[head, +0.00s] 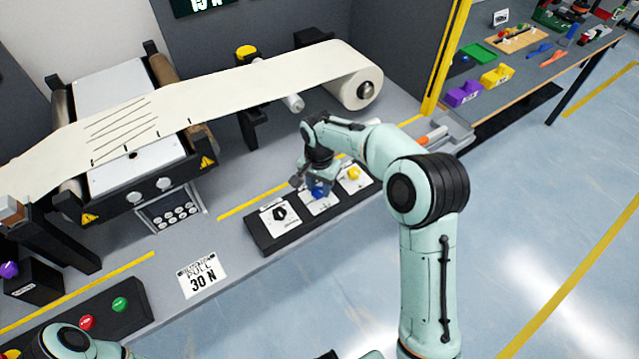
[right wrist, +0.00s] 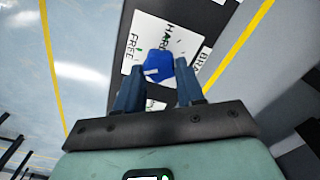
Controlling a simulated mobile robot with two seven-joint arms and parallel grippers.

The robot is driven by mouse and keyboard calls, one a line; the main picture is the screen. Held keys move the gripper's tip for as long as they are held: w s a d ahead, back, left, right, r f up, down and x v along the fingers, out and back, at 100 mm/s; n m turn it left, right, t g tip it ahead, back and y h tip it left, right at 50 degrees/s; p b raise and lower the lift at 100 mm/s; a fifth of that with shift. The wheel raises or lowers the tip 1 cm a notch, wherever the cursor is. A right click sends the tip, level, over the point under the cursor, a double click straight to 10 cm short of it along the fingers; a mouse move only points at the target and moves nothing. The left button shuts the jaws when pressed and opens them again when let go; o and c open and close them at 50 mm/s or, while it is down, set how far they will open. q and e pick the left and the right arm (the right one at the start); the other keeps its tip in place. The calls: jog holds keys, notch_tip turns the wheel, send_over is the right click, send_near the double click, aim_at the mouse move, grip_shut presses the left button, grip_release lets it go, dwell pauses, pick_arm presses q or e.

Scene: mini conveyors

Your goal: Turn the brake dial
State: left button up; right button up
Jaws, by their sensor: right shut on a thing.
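The brake dial is a blue knob (head: 319,193) on the middle white card of a black panel (head: 262,235) at the front of the bench. In the right wrist view the blue dial (right wrist: 158,67) has a pale pointer mark toward its lower left, and its card reads FREE and what looks like HARD. My right gripper (right wrist: 158,72) points down at the dial with one finger on each side, shut on it. In the head view the right gripper (head: 317,188) partly covers the dial. Part of my left arm shows at the bottom left, but its gripper does not.
A black knob (head: 280,214) and a yellow knob (head: 353,173) sit on neighbouring cards. Behind the panel runs a pale web to a roll (head: 357,88). A card reading 30 N (head: 203,275) lies left of the panel. A button box (head: 100,312) stands at front left.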

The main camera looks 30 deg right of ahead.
aim_at(317, 190)
jog(key=n+p, duration=0.1)
jog(key=n, duration=0.5)
jog(key=shift+w+a+n, duration=0.1)
jog(key=shift+w+n, duration=0.05)
jog(key=shift+n, duration=0.15)
pick_arm(q)
jog(key=w+r, duration=0.1)
jog(key=w+r+p, duration=0.1)
jog(key=r, duration=0.1)
jog(key=shift+w+r, duration=0.15)
pick_arm(e)
jog(key=n, duration=0.6)
jog(key=shift+a, duration=0.1)
jog(key=shift+n, duration=0.3)
jog(key=o, duration=1)
jog(key=shift+o, duration=0.2)
pick_arm(q)
jog(key=shift+w+r+t+p, duration=0.3)
jog(key=shift+w+r+p, duration=0.45)
jog(key=shift+r+p, duration=0.05)
pick_arm(e)
notch_tip(317, 190, up, 13)
jog(key=shift+r, duration=0.2)
